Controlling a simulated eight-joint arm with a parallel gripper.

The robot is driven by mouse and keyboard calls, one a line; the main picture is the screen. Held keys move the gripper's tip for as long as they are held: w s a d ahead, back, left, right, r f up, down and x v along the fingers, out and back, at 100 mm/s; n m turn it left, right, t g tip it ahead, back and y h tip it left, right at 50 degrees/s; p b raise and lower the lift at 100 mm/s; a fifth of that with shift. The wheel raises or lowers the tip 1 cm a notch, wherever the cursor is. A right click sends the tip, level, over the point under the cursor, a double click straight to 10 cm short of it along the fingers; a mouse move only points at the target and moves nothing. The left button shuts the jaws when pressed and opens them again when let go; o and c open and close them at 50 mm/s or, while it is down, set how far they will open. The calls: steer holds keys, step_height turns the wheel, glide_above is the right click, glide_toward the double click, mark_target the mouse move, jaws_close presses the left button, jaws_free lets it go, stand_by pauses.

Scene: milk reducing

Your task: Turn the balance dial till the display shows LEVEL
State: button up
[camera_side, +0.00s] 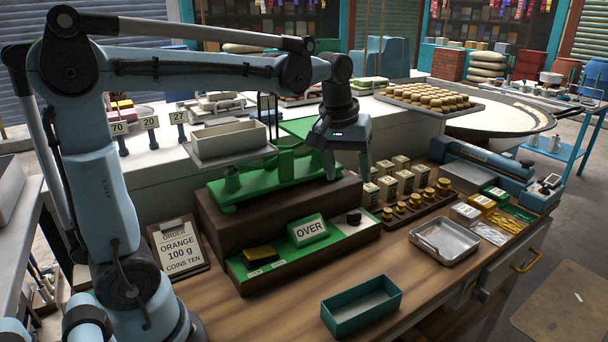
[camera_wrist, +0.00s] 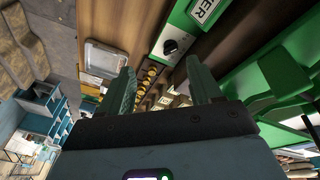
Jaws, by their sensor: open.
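The balance dial (camera_side: 354,217) is a small black knob on a light plate at the right end of the green control strip. It also shows in the wrist view (camera_wrist: 171,45) near the top, with a pale mark on it. The display (camera_side: 308,231) is a green block left of the dial and reads OVER. The green balance (camera_side: 262,182) stands on a brown block behind the strip, with a white pan (camera_side: 229,139) on its left; its right end is partly hidden by my gripper. My gripper (camera_side: 346,168) is open and empty, above and behind the dial, apart from it.
Brass weights (camera_side: 415,200) stand in a wooden rack right of the dial, with small labelled boxes behind. A metal tray (camera_side: 445,242) and an empty green bin (camera_side: 361,305) lie in front. Bare wood lies between strip and bin.

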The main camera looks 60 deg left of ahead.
mark_target(354, 214)
steer(key=w+a+f+n+g, duration=0.25)
steer(key=w+a+n, duration=0.2)
steer(key=w, duration=0.25)
step_height(354, 214, down, 12)
stand_by(0.4)
steer(key=c, duration=1)
steer(key=shift+c, duration=0.2)
